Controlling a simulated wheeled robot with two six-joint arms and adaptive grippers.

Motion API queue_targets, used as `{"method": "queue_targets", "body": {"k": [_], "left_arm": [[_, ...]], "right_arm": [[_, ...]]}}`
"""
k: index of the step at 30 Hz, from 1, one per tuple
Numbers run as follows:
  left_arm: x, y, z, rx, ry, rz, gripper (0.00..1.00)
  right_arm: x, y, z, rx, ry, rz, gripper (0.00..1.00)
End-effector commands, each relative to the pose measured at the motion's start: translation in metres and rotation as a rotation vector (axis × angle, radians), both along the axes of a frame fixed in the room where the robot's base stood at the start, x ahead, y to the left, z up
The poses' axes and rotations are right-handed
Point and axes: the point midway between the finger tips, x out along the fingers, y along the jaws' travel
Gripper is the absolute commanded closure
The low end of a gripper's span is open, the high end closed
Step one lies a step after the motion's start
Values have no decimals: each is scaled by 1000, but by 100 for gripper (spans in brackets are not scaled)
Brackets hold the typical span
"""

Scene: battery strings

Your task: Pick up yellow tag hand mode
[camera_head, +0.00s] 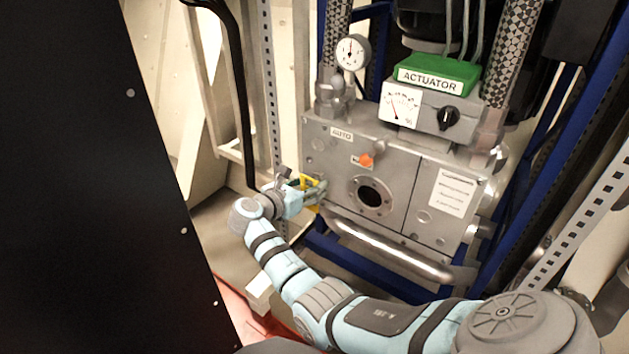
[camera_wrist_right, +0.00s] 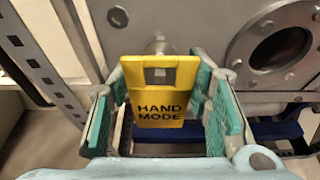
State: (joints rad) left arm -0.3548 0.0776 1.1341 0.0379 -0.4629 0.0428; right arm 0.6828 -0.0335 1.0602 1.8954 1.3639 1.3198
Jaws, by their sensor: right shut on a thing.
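The yellow tag (camera_wrist_right: 160,106) reads "HAND MODE" and hangs upright in the middle of the right wrist view, with a slot near its top. My right gripper (camera_wrist_right: 163,88) is shut on it, with teal finger pads at its left and right edges. In the head view the tag (camera_head: 309,181) is a small yellow patch, partly hidden by the fingers of my right gripper (camera_head: 314,188). Both are beside the lower left of the grey actuator box (camera_head: 395,180). My left gripper is not in view.
The box front has a round port (camera_head: 370,196), an orange knob (camera_head: 366,160) and a curved metal handle (camera_head: 385,247) below. A gauge (camera_head: 352,52) stands above it. A perforated metal post (camera_head: 268,90) rises at its left. A large black panel (camera_head: 90,200) fills the left side.

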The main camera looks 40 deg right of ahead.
Motion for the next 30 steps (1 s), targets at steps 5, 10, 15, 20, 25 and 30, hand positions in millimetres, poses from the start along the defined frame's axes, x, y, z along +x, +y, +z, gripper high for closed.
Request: {"method": "queue_targets", "body": {"k": [5, 10, 15, 20, 25, 30], "left_arm": [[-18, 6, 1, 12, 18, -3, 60], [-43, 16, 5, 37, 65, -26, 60], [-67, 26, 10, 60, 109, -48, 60], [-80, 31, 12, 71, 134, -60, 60], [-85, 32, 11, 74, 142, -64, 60], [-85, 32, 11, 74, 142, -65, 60]], "right_arm": [[-5, 17, 25, -1, -4, -1, 74], [-5, 17, 66, -1, -4, 0, 74], [-5, 16, 108, -1, -4, 0, 74], [-5, 16, 132, -1, -1, 1, 74], [-5, 16, 139, -1, -1, 0, 74], [-5, 16, 138, -1, 0, 0, 74]]}}
